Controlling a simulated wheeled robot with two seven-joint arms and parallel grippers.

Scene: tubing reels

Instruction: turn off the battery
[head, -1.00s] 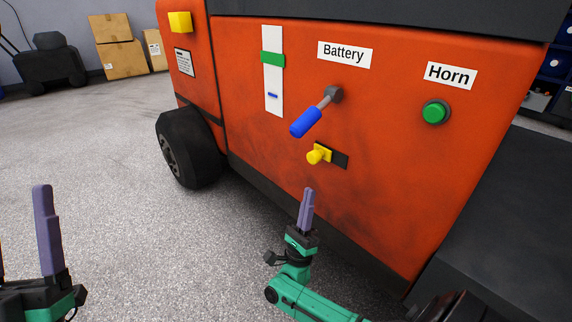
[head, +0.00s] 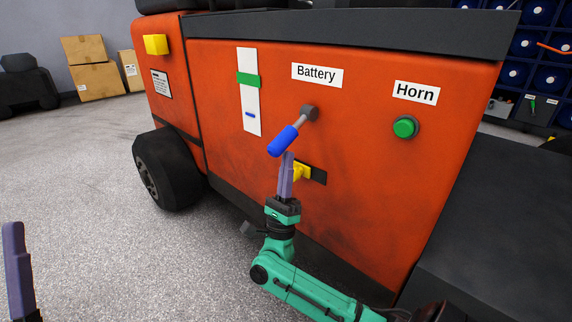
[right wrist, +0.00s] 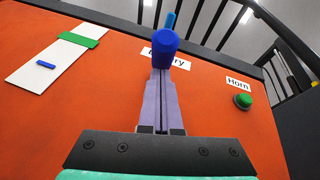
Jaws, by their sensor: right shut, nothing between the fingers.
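The battery lever (head: 284,140) has a blue handle and a grey shaft, and sits below the "Battery" label (head: 317,75) on the orange vehicle side. The handle slants down and to the left from its dark pivot. My right gripper (head: 287,156) is shut and empty, pointing up with its tips just below the blue handle; whether they touch I cannot tell. In the right wrist view the blue handle (right wrist: 165,42) stands right beyond the closed fingers (right wrist: 161,100). My left gripper (head: 18,270) shows partly at the lower left edge, with one purple finger in sight.
A yellow knob (head: 301,171) on a black slot is partly hidden behind my right fingers. A green horn button (head: 405,127) is to the right. A white strip with a green slider (head: 248,79) is to the left. A dark ledge (head: 500,220) juts out at right.

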